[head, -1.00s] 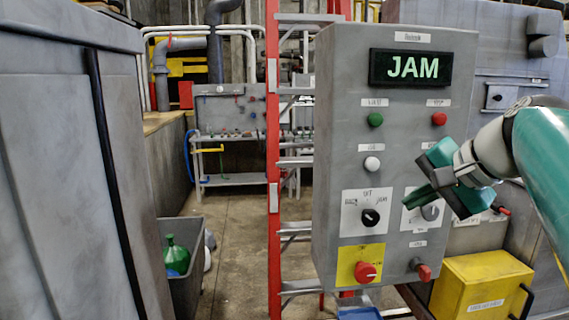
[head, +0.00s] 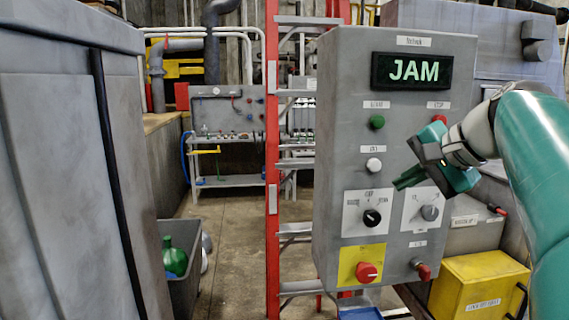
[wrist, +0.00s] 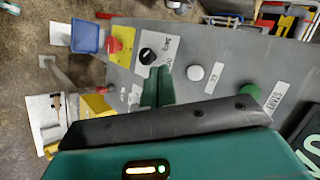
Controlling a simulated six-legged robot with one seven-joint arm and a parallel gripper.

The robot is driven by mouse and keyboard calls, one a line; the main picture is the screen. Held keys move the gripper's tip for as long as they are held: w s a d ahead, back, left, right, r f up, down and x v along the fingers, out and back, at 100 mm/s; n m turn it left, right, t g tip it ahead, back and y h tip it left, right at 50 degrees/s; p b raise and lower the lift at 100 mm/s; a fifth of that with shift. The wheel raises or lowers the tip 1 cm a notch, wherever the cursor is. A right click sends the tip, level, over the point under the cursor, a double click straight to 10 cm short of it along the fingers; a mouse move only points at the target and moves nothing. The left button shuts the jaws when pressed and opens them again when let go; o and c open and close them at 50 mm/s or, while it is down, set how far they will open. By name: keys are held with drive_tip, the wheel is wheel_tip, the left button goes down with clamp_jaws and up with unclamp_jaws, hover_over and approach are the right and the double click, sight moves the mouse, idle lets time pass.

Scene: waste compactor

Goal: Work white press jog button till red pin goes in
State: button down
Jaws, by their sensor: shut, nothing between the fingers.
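The white jog button (head: 374,165) sits mid-height on the left of the grey control panel (head: 340,130). It also shows in the wrist view (wrist: 195,72), to the right of my fingers. My gripper (head: 397,183) is shut and empty, its green fingertips a little right of and below the button in the head view. I see no contact with the button. The red pin (head: 424,271) sticks out at the panel's lower right, in a grey collar. The display (head: 411,71) reads JAM.
Green (head: 377,122) and red (head: 440,119) buttons are above, the black selector (head: 372,218) and grey knob (head: 430,212) below. A red knob (head: 366,271) sits on a yellow plate. A red ladder (head: 272,150) stands behind, a yellow box (head: 480,285) at lower right.

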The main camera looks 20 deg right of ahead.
drive_tip(key=shift+w+d, duration=0.35)
drive_tip(key=shift+w, duration=0.8)
drive_tip(key=shift+w+d, duration=0.3)
drive_tip(key=shift+w, duration=0.85)
drive_tip(key=shift+w+d, duration=0.35)
drive_tip(key=shift+w, duration=0.8)
drive_tip(key=shift+w+d, duration=0.1)
drive_tip(key=shift+w, duration=0.3)
drive_tip(key=shift+w+d, duration=0.15)
drive_tip(key=shift+w, duration=0.35)
idle(1.1)
idle(0.7)
drive_tip(key=shift+s+a, duration=0.25)
drive_tip(key=shift+s, duration=0.65)
drive_tip(key=shift+s+a, duration=0.25)
drive_tip(key=shift+s, duration=0.55)
drive_tip(key=shift+s+a, duration=0.2)
drive_tip(key=shift+s, duration=0.6)
drive_tip(key=shift+s+a, duration=0.25)
drive_tip(key=shift+s, duration=0.55)
